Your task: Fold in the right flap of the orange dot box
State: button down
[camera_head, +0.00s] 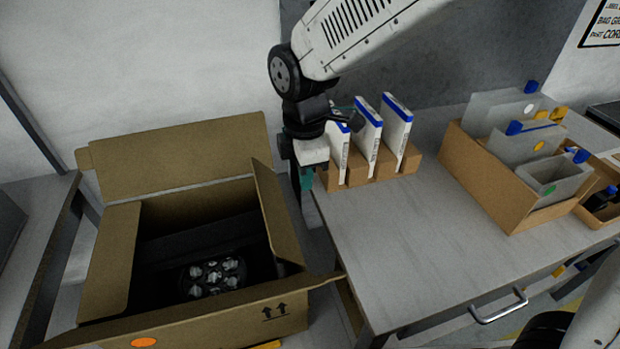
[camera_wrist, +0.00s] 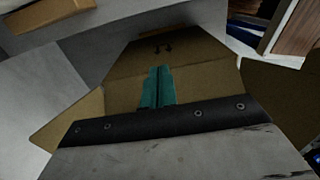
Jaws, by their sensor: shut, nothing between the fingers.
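The orange dot box (camera_head: 255,322) stands open at the left in the head view, with an orange dot (camera_head: 143,342) on its front. Its right flap (camera_head: 279,215) stands up steeply along the right side of the opening. The back flap (camera_head: 180,160) stands up, the left flap (camera_head: 110,255) slopes outward, and the front flap (camera_head: 190,312) leans toward me. A dark lamp with several lenses (camera_head: 213,276) lies inside. My gripper (camera_head: 306,184) is shut and empty, pointing down just right of the right flap. Its teal fingers (camera_wrist: 158,72) show before brown cardboard in the wrist view; contact is unclear.
A grey table (camera_head: 420,250) stands right of the box. It bears a cardboard holder (camera_head: 360,177) with white-and-blue packs (camera_head: 368,138) close to my gripper, and a carton (camera_head: 482,185) of grey bags. Another table edge (camera_head: 45,240) lies left.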

notch_tip(320, 180, up, 9)
dwell(0.6)
jog(key=shift+f, duration=0.1)
